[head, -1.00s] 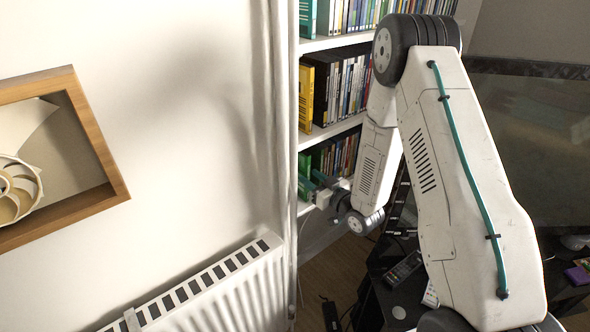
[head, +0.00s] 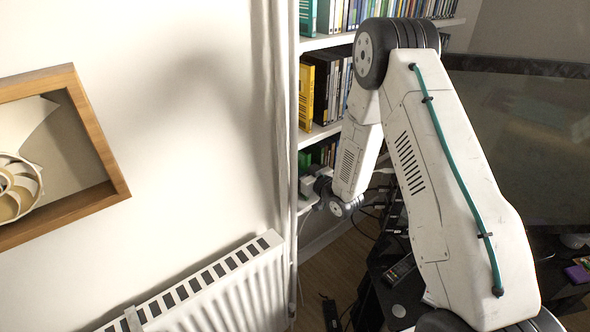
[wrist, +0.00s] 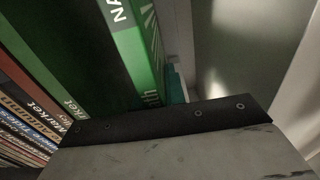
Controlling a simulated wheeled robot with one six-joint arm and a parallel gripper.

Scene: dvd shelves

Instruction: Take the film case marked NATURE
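A green film case (wrist: 132,45) stands upright in the wrist view, with the white letters "NA" at the top of its spine; the rest of the word is cut off by the picture edge. My gripper (head: 307,187) is at the lower shelf in the head view, small and partly hidden by the shelf side. In the wrist view a grey block with a dark screwed edge (wrist: 165,122), which looks like part of my gripper, fills the bottom, right by the foot of the green case. The fingertips are hidden, so I cannot tell whether they hold anything.
Several other cases (wrist: 25,115) stand to the left of the green one. Fuller shelves (head: 330,85) rise above my gripper. A white radiator (head: 210,290) stands at the left wall, and a dark screen (head: 520,150) is on the right.

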